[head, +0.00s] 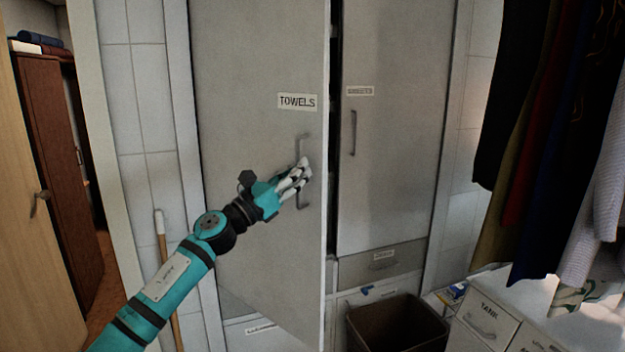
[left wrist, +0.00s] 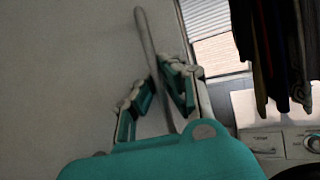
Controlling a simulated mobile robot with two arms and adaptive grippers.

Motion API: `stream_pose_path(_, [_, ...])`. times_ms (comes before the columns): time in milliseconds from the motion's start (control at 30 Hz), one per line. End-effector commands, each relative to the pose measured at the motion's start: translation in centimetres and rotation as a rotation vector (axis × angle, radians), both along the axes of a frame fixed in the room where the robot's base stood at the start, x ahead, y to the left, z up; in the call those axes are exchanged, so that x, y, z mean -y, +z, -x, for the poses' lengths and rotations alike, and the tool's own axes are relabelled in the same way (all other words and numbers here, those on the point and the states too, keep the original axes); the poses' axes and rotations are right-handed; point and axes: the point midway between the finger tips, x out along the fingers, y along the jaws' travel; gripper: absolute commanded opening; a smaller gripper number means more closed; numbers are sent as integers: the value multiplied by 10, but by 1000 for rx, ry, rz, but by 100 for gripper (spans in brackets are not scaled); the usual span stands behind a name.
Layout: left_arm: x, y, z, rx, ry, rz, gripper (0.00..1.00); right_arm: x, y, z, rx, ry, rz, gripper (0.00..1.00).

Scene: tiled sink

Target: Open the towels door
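The grey towels door (head: 250,150) bears a "TOWELS" label (head: 297,101) and stands ajar, its right edge swung out from the cabinet with a dark gap beside it. Its vertical bar handle (head: 303,143) is below the label. My left gripper (head: 297,179) is at the handle. In the left wrist view the handle (left wrist: 147,40) passes between the fingers of my left gripper (left wrist: 160,85), which look closed around it. The fingers hide the handle's middle in the head view. My right gripper is not in view.
A grey sheets door (head: 395,130) stands to the right. A dark bin (head: 397,325) is on the floor below it. Clothes (head: 550,130) hang at the right above a white appliance (head: 485,312). A wooden pole (head: 160,225) leans by the tiled wall at the left.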

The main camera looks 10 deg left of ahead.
Motion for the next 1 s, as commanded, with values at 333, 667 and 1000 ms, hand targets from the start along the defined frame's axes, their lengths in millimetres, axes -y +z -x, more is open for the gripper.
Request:
stream_pose_path(333, [-91,-6,105,7,-318,6,0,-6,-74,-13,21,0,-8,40])
stream_pose_path(667, [-173,-1,164,5,-404,6,0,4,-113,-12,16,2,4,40])
stream_pose_path(1000, [-214,2,184,7,-404,7,0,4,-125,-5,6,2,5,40])
